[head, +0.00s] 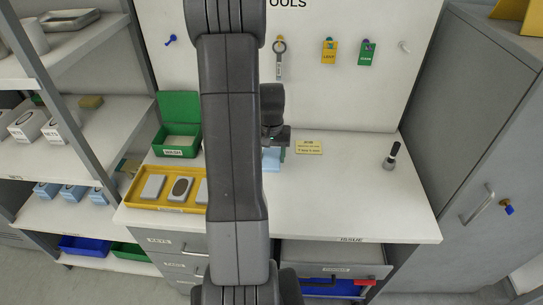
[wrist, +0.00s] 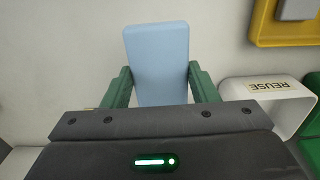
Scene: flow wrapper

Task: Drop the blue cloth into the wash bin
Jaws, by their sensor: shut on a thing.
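The blue cloth (head: 271,160) is a light blue folded block, partly hidden behind my arm in the head view. My gripper (head: 277,143) is shut on it, over the middle of the bench. In the wrist view the cloth (wrist: 157,50) stands out between the two green fingers of my gripper (wrist: 158,85). I cannot tell whether it touches the bench. The wash bin (head: 173,153) is a green box labelled WASH with its lid (head: 179,106) standing open. It sits on the bench to the left of my gripper, apart from it.
A yellow tray (head: 160,205) with grey pieces lies in front of the bin. A small yellow card (head: 309,147) and a black-and-silver tool (head: 391,156) are to the right. A white REUSE holder (wrist: 235,92) shows close by in the wrist view. The bench's right side is mostly clear.

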